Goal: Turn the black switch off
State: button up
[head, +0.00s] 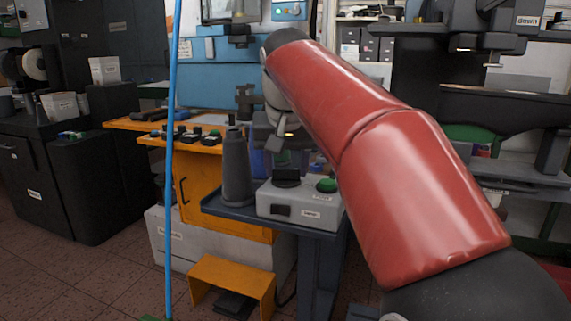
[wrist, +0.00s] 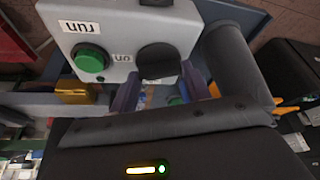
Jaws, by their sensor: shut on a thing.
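A pale grey control box (head: 300,204) stands on a dark stand. On its top are a round black switch (head: 287,180) and a green button (head: 326,185). In the wrist view the black switch (wrist: 158,62) lies between the tips of my two purplish fingers, with the green button (wrist: 90,57) to its left. My gripper (wrist: 160,76) is shut on the black switch, coming from above. The exact finger contact is hard to see.
A dark grey bottle-shaped object (head: 236,168) stands close to the left of the box, on the stand (head: 222,209). An orange bench (head: 160,125) with small devices is behind to the left. A blue pole (head: 171,160) rises in front. Open floor lies at left.

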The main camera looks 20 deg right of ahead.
jog(key=n+y, duration=0.1)
jog(key=n, duration=0.2)
jog(key=n+y, duration=0.1)
jog(key=n, duration=0.2)
jog(key=shift+d, duration=0.2)
jog(key=shift+o, duration=0.2)
jog(key=n+y, duration=0.1)
jog(key=n, duration=0.1)
jog(key=n+y, duration=0.1)
jog(key=n, duration=0.1)
jog(key=shift+w+d+n+g, duration=0.1)
jog(key=shift+n+g, duration=0.3)
jog(key=shift+n+g+y, duration=0.3)
jog(key=shift+n+g, duration=0.1)
jog(key=shift+n, duration=0.8)
jog(key=shift+c, duration=0.2)
jog(key=o, duration=1)
jog(key=shift+r, duration=0.1)
jog(key=v, duration=0.7)
jog(key=shift+d+r, duration=0.2)
jog(key=shift+r, duration=0.05)
